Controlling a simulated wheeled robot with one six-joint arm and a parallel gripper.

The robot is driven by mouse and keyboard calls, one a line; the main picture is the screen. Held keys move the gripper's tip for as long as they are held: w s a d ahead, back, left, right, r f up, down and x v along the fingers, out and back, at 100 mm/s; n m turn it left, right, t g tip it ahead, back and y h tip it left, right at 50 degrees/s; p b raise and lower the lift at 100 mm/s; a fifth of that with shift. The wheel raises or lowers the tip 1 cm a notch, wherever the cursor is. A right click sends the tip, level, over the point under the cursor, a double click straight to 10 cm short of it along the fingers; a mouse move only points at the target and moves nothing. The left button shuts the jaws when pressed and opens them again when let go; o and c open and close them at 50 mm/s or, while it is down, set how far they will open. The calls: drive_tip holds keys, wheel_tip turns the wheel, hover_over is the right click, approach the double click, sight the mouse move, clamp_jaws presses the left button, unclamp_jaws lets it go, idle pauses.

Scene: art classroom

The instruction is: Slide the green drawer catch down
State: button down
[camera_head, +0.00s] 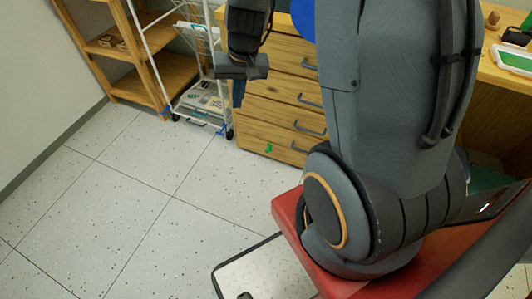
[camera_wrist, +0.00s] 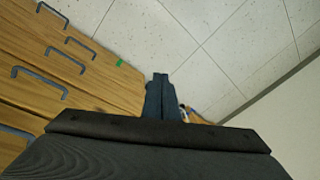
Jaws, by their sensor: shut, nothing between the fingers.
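The green drawer catch (camera_head: 268,148) is a small green piece low on the left part of the wooden drawer unit's front (camera_head: 262,110). It also shows in the wrist view (camera_wrist: 119,63), near the edge of the drawer fronts. My gripper (camera_head: 238,100) is shut and empty, pointing down in front of the unit's left side. It is above the catch and apart from it. In the wrist view, the shut fingers (camera_wrist: 157,82) lie to the right of and below the catch in the picture.
Grey bar handles (camera_head: 305,128) stick out from the drawers. A white wire rack on wheels (camera_head: 205,95) stands left of the unit, with a wooden shelf (camera_head: 125,50) beyond it. The tiled floor (camera_head: 140,210) in front is clear.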

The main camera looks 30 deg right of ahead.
drive_tip(key=w+d+f+m+h+b, duration=0.1)
drive_tip(key=w+d+f+b, duration=0.3)
drive_tip(key=f, duration=0.8)
drive_tip(key=w+d+f+m+h+b, duration=0.1)
drive_tip(key=w+d+f+m+b, duration=0.2)
drive_tip(key=d+f+b, duration=0.4)
drive_tip(key=w+d+f+m+h+b, duration=0.1)
drive_tip(key=w+d+f+b, duration=0.4)
drive_tip(key=f, duration=1.3)
drive_tip(key=shift+w+d+f+m+b, duration=0.2)
drive_tip(key=shift+d+f+m+b, duration=0.15)
drive_tip(key=shift+d+m, duration=0.4)
drive_tip(key=shift+a, duration=0.1)
drive_tip(key=b, duration=0.8)
hover_over(268, 149)
drive_tip(key=s, duration=0.1)
drive_tip(key=f, duration=1.2)
drive_tip(key=shift+s+a+f, duration=0.1)
drive_tip(key=shift+a, duration=0.2)
drive_tip(key=shift+f, duration=0.65)
